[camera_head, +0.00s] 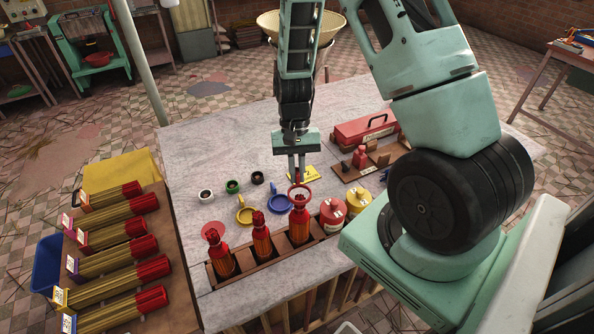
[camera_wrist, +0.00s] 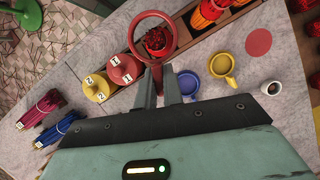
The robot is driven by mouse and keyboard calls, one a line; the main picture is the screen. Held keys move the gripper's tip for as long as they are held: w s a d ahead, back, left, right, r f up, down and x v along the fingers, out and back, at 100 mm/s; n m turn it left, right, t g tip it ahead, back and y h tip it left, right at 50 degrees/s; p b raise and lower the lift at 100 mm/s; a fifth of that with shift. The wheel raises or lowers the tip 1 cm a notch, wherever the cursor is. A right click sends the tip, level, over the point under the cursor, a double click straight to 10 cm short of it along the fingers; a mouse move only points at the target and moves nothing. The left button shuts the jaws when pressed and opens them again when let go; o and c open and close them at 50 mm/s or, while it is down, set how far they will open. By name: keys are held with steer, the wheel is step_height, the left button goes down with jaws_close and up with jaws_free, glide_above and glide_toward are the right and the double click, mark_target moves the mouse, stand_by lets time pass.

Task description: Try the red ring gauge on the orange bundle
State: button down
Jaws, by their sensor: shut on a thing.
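My gripper (camera_head: 297,172) is shut on the red ring gauge (camera_head: 300,188) and holds it at the top of the rightmost standing bundle (camera_head: 299,222). In the wrist view the red ring gauge (camera_wrist: 136,19) frames that bundle's red tip (camera_wrist: 157,41). I cannot tell whether the ring is around the tip or just above it. The bundle stands upright in the wooden rack (camera_head: 281,256), red-topped with orange sticks. Two similar bundles, the middle one (camera_head: 262,238) and the left one (camera_head: 220,258), stand beside it. A blue ring gauge (camera_head: 279,213) and a yellow one (camera_head: 244,214) lie behind the rack.
Small cups (camera_head: 206,195) stand at the left rear. A red toolbox (camera_head: 366,128) is farther back. Several tagged bundles (camera_head: 107,256) lie on the left stand. The marble top (camera_head: 220,140) is clear behind the cups.

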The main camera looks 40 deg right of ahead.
mark_target(297, 182)
steer(key=shift+f+b, duration=1.3)
steer(key=shift+f, duration=0.6)
steer(key=shift+f+b, duration=1.45)
steer(key=shift+f, duration=0.6)
steer(key=shift+r, duration=0.15)
steer(key=shift+r+p, duration=4.35)
steer(key=shift+r, duration=0.9)
